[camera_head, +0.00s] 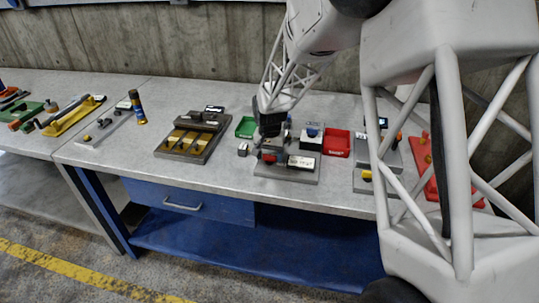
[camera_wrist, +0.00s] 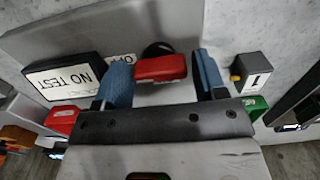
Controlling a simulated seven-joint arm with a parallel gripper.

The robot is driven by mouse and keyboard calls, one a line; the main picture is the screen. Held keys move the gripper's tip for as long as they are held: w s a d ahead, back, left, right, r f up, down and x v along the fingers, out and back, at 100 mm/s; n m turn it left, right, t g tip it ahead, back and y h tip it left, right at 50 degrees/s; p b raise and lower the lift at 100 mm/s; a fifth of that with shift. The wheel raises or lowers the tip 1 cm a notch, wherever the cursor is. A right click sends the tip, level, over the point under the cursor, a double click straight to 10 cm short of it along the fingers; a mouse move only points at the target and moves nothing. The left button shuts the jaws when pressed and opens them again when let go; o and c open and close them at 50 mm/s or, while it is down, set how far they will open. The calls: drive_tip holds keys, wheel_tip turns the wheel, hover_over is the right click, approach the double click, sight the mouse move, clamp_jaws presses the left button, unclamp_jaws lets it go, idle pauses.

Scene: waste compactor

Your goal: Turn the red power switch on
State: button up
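The head view is too small to show the lever's angle. I cannot tell how far the fingertips are above the panel.
A black block with a white label (camera_wrist: 62,80) stands close to the fingers. A small grey box (camera_wrist: 254,72) with a yellow knob is on the other side. A green tray (camera_head: 246,127) and a red tray (camera_head: 336,143) lie nearby. Clear bench lies in front.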

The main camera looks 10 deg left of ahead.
drive_tip(key=c, duration=0.6)
drive_tip(key=shift+n, duration=0.4)
drive_tip(key=n, duration=1.7)
